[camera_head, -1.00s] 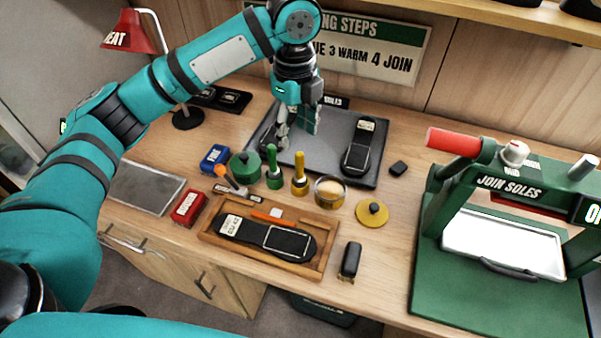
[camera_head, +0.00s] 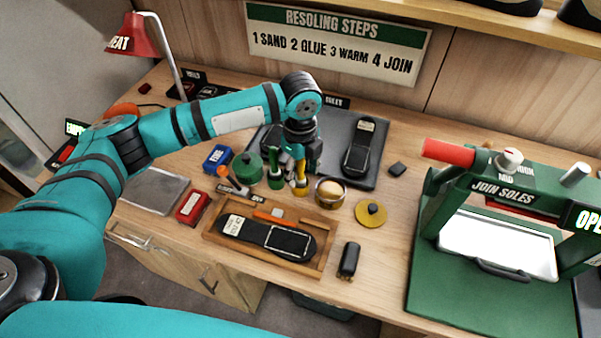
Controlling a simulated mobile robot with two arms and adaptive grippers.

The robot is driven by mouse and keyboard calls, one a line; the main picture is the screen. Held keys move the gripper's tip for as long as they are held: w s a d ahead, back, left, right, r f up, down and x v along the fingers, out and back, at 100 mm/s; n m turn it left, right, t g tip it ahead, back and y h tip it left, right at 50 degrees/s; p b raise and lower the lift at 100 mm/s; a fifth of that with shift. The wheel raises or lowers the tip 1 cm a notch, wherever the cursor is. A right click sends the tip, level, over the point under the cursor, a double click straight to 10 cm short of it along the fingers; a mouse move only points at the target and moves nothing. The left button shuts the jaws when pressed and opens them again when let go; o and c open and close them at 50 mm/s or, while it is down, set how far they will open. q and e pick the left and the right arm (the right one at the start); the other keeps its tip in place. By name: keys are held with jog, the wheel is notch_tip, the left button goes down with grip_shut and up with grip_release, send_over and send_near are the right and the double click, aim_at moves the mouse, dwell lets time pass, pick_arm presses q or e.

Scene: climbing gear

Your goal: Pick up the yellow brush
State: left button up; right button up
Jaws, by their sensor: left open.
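The yellow brush (camera_head: 301,183) stands upright on the bench, between a green brush (camera_head: 276,181) and an open yellow tin with pale contents (camera_head: 330,191). My left gripper (camera_head: 291,176) points down over the brushes, with its fingers open around or beside the top of the yellow brush. One finger is close to the green brush. I cannot tell whether the fingers touch the yellow handle. My right gripper is not in view.
A green tin (camera_head: 247,170) stands left of the brushes. A wooden tray (camera_head: 222,243) with a black sole lies in front. A yellow lid (camera_head: 371,213) lies to the right. A dark mat (camera_head: 371,128) is behind, and a green press (camera_head: 470,290) stands at right.

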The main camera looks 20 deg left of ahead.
aim_at(300, 180)
pick_arm(q)
grip_shut()
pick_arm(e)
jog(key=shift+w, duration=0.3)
pick_arm(q)
jog(key=shift+r, duration=0.1)
jog(key=shift+r+b, duration=0.35)
jog(key=shift+r, duration=0.3)
jog(key=shift+s+r+b, duration=0.2)
jog(key=shift+r, duration=0.3)
jog(key=shift+s+r+b, duration=0.15)
jog(key=shift+r, duration=0.3)
jog(key=s+d+r+b, duration=0.1)
jog(key=s+b, duration=0.1)
jog(key=s, duration=1.3)
jog(key=shift+s+d+r, duration=0.15)
jog(key=shift+d+r, duration=0.1)
jog(key=shift+r, duration=0.05)
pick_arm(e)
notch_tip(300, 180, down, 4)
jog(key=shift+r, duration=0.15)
